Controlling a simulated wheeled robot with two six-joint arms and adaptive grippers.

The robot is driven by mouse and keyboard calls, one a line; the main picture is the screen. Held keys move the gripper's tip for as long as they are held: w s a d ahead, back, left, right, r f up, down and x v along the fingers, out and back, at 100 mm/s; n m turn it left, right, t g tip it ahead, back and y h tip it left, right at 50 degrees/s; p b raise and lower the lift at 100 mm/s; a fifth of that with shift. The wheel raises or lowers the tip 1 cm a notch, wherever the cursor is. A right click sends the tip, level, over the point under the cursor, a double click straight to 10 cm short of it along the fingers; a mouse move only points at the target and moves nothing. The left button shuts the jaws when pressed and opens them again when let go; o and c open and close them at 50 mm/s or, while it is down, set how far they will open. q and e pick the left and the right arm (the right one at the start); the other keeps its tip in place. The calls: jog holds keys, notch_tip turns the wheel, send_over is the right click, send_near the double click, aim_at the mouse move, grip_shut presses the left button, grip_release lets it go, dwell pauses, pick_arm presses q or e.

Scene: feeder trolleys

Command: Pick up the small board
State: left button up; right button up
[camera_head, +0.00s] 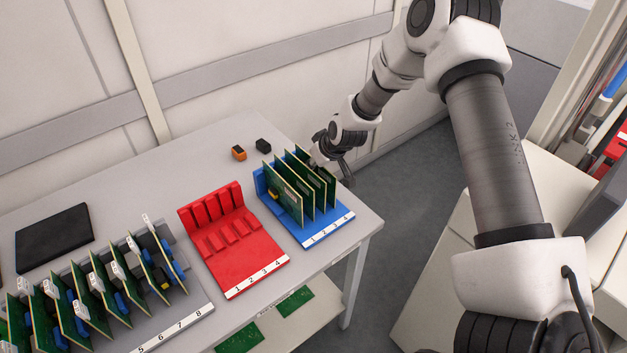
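Several green boards (285,190) stand upright in the slots of a blue rack (322,231) numbered 1 to 4, at the right end of the table. I cannot tell which one is the small board. My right gripper (331,165) is at the right side of this rack, close to the rightmost board. Its fingertips are small and partly hidden behind the boards, so I cannot tell whether it is open or touches a board. My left gripper is not in view.
An empty red rack (240,268) stands left of the blue one. A grey rack (190,322) at front left holds several larger boards. A black pad (53,237), an orange-black block (238,153) and a black block (263,145) lie behind. Green boards (295,301) lie on the lower shelf.

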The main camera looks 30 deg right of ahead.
jog(key=shift+s+r, duration=0.35)
jog(key=shift+r, duration=0.05)
grip_shut()
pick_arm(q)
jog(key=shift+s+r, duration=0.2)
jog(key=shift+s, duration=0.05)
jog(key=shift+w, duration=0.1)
pick_arm(e)
jog(key=shift+w+f, duration=0.1)
jog(key=shift+w, duration=0.05)
pick_arm(q)
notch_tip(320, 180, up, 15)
jog(key=p, duration=1.5)
pick_arm(e)
notch_tip(320, 180, up, 18)
